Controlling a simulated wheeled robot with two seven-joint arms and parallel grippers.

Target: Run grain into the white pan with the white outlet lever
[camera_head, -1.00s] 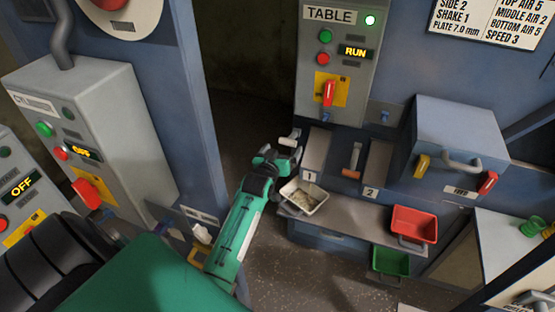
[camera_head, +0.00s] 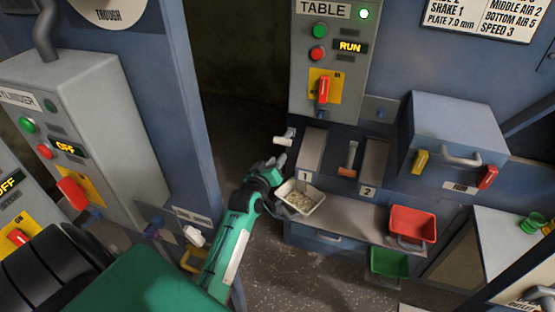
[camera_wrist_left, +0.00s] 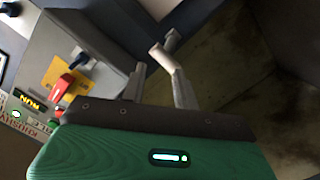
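The white pan (camera_head: 301,198) sits on the ledge below outlet 1, with pale grain in it. The white outlet lever (camera_head: 284,137) sticks out to the left of outlet 1. My left gripper (camera_head: 279,163) is just below the lever, beside the pan. In the left wrist view, its two grey fingers (camera_wrist_left: 157,88) stand apart with nothing held between them. The white lever (camera_wrist_left: 161,56) shows there near the fingertips; I cannot tell whether a finger touches it. My right gripper is not in view.
The table panel (camera_head: 333,60) reads RUN with a green light. An orange lever (camera_head: 348,160) is by outlet 2. A red pan (camera_head: 412,224) and a green pan (camera_head: 389,262) are to the right. A blue post (camera_head: 170,100) and a grey control box (camera_head: 85,130) stand at the left.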

